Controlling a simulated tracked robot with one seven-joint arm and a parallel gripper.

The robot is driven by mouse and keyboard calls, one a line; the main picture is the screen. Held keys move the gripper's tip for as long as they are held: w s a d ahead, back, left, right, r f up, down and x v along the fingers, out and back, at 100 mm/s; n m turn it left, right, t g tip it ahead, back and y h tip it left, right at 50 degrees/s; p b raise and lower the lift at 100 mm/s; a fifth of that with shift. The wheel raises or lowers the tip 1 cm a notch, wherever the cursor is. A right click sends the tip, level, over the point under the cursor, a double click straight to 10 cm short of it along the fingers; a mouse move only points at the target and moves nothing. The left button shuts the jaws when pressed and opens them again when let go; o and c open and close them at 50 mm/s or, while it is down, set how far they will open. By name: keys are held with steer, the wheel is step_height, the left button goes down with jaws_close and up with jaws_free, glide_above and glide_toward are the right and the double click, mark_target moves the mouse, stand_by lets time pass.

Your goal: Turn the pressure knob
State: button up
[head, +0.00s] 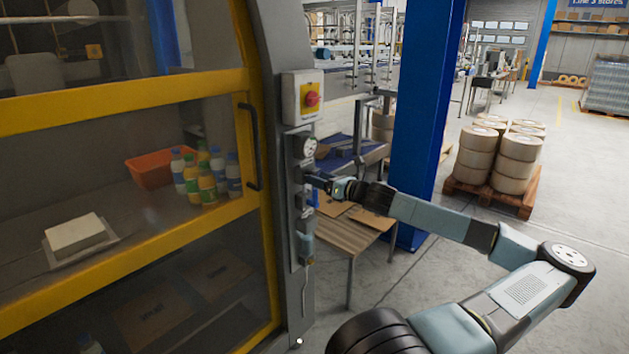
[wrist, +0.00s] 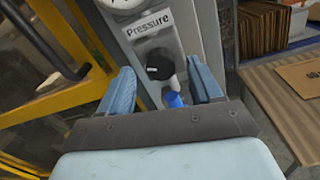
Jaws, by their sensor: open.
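The pressure knob (wrist: 160,66) is a black round knob below a label reading "Pressure" (wrist: 150,25) in the wrist view. My gripper (wrist: 163,78) is open, with one blue finger to each side of the knob in the picture. I cannot tell how near the fingertips are to it. A small blue part (wrist: 174,99) shows below the knob, between the fingers. In the head view my gripper (head: 308,178) is at the grey panel on the machine's post, below the round gauge (head: 309,146), and the knob is hidden there.
A red and yellow switch (head: 311,98) sits above the gauge. A yellow-framed machine door (head: 130,98) with a dark handle (head: 250,147) is at the left. A wooden table (head: 340,236) and a blue column (head: 421,110) stand at the right.

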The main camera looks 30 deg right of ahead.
steer(key=shift+w+a, duration=0.25)
steer(key=shift+w, duration=0.35)
steer(key=c, duration=1.1)
steer(key=shift+o, duration=0.6)
steer(key=shift+a, duration=0.35)
steer(key=shift+d, duration=0.2)
steer(key=shift+c, duration=0.4)
